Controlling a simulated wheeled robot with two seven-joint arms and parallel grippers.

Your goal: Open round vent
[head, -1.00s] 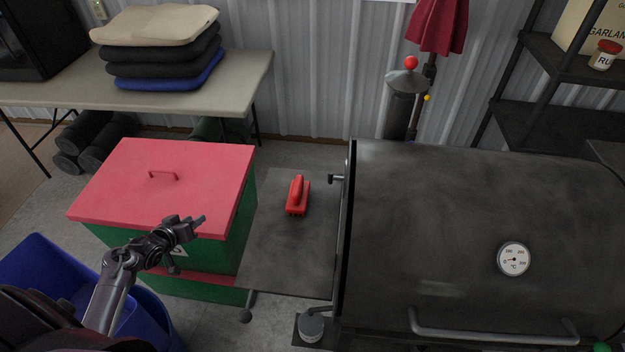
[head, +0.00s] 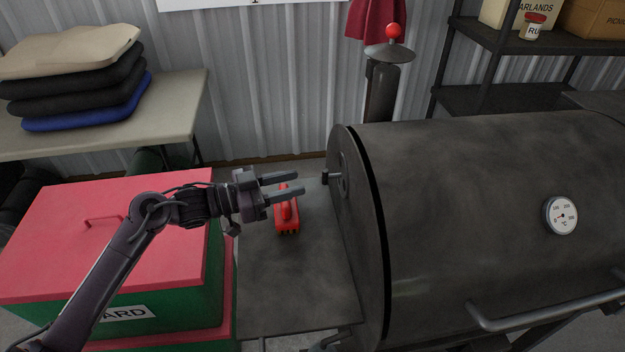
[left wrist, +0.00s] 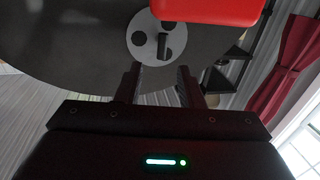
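The round vent (head: 343,184) is on the near-left end wall of the dark barrel grill (head: 480,200), with a short dark knob (head: 328,178) sticking out to the left. In the left wrist view the vent is a pale grey disc (left wrist: 141,47) with dark round holes and the dark knob at its middle. My left gripper (head: 300,184) is open and empty, pointing right at the knob and a short gap from it. In the left wrist view its two fingers (left wrist: 160,80) are apart, with the vent beyond them. My right gripper is not in view.
A red brush (head: 287,215) lies on the grill's side shelf (head: 290,280), below my left gripper; a red thing (left wrist: 207,10) partly covers the wrist view's top. The red-lidded green box (head: 150,230) stands at left. A chimney (head: 381,92) rises behind the grill.

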